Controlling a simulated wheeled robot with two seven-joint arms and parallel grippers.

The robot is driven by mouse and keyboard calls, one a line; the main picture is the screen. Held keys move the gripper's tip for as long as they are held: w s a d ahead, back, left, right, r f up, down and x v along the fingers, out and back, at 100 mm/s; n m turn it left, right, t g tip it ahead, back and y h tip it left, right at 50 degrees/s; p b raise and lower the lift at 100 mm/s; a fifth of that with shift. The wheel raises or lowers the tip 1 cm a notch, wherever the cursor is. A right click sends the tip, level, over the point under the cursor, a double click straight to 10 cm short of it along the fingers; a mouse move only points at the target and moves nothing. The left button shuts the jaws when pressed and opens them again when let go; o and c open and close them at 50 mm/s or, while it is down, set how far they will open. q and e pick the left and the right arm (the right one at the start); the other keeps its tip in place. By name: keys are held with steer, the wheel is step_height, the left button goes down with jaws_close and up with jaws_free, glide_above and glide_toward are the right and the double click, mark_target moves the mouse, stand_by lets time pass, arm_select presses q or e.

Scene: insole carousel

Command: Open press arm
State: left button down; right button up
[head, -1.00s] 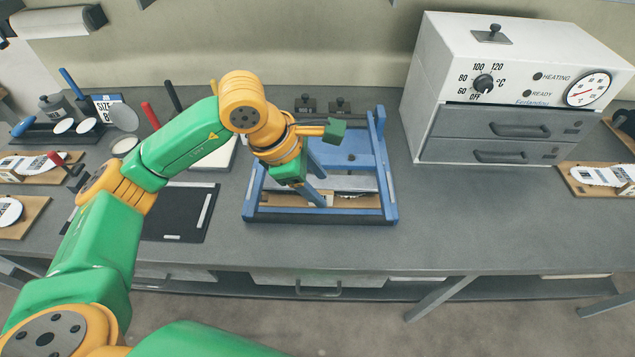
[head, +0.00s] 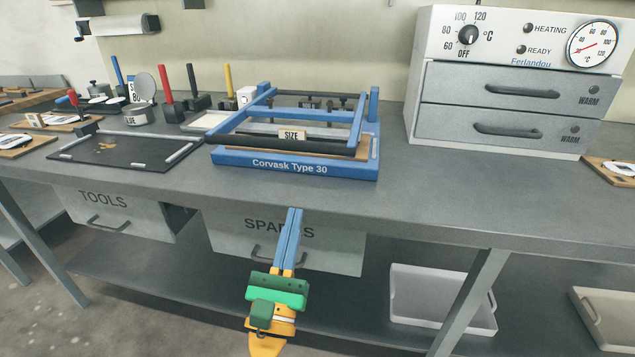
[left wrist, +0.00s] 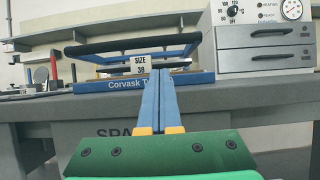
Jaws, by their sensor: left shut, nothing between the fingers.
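The press (head: 290,168) is a blue frame marked "Corvask Type 30" on the bench. Its press arm (head: 357,128) is a blue frame with a black front bar (head: 240,138). In the left wrist view the black bar (left wrist: 125,44) shows above the press's front rail (left wrist: 198,79), with a gap between them. How far the arm is tilted is hard to tell. My left gripper (head: 294,211) is shut and empty, in front of the bench edge and apart from the press. Its blue fingers (left wrist: 158,78) point toward the press. My right gripper is out of view.
A size card (head: 292,135) shows at the press front. A white heater (head: 505,75) with two shut drawers stands right of it. A black mat (head: 100,153) lies to the left. Below the bench top are a tools drawer (head: 125,212) and a spares drawer (head: 330,245).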

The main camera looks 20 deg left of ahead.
arm_select(q)
steer(key=p+x, duration=0.1)
steer(key=x, duration=0.3)
steer(key=p+x, duration=0.2)
steer(key=x, duration=0.2)
steer(key=shift+s+r, duration=0.1)
steer(key=shift+r, duration=0.25)
steer(key=r+p, duration=0.1)
steer(key=w+r, duration=0.1)
steer(key=r+p, duration=0.1)
steer(key=shift+w+a+r+p, duration=0.2)
steer(key=shift+w+r+p, duration=0.05)
steer(key=shift+w+p, duration=0.1)
steer(key=shift+r, duration=0.3)
